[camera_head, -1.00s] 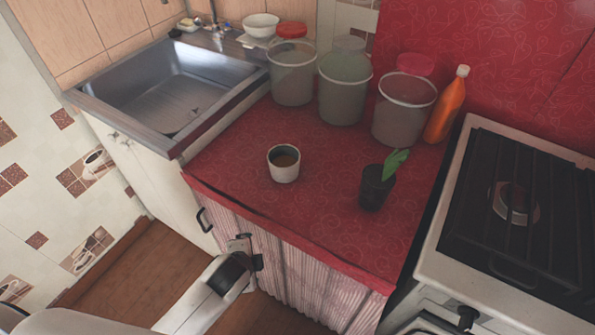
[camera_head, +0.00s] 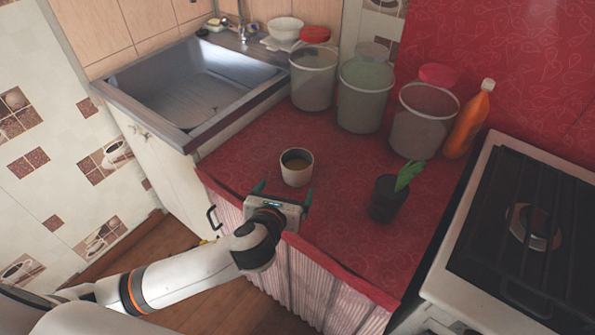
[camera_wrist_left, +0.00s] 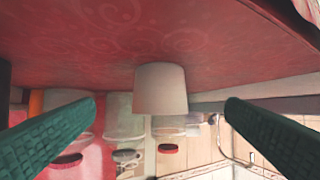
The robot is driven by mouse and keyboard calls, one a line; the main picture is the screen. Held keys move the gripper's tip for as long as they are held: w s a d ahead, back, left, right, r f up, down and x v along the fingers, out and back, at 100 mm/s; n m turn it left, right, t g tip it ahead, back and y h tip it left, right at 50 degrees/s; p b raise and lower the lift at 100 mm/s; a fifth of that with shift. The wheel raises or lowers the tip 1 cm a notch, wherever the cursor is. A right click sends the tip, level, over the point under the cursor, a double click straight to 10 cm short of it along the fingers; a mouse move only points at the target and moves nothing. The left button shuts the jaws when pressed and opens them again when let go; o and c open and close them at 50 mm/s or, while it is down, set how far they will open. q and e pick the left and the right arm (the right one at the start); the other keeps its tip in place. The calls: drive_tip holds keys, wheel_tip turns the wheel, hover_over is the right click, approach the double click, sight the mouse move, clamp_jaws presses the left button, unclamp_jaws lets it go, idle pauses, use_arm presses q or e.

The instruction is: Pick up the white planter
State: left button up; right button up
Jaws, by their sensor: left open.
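The white planter (camera_head: 296,168), a small pale cup-shaped pot with brown inside, stands upright on the red counter (camera_head: 340,215). My left gripper (camera_head: 282,190) is open at the counter's front edge, just in front of the planter, with its fingers pointing toward it. In the left wrist view the planter (camera_wrist_left: 161,89) appears upside down, centred between the two green fingers, with clear gaps on both sides. The fingers do not touch it. My right gripper is not in view.
A dark pot with a green plant (camera_head: 386,200) stands to the right of the planter. Several buckets (camera_head: 363,95) and an orange bottle (camera_head: 470,120) line the back. A sink (camera_head: 190,90) is at the left, a stove (camera_head: 520,220) at the right.

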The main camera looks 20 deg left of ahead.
sight(293, 177)
use_arm(q)
drive_tip(key=x, duration=0.6)
drive_tip(key=shift+w+f, duration=0.1)
drive_tip(key=shift+r+b+x, duration=0.1)
drive_tip(key=shift+b+x, duration=0.1)
drive_tip(key=shift+x, duration=1.15)
drive_tip(key=shift+r+b+x, duration=0.15)
drive_tip(key=shift+b+x, duration=0.05)
drive_tip(key=shift+x, duration=1.15)
drive_tip(key=shift+c, duration=0.3)
drive_tip(key=c, duration=1)
wheel_tip(293, 177, up, 10)
drive_tip(key=shift+p, duration=0.85)
drive_tip(key=shift+c, duration=0.2)
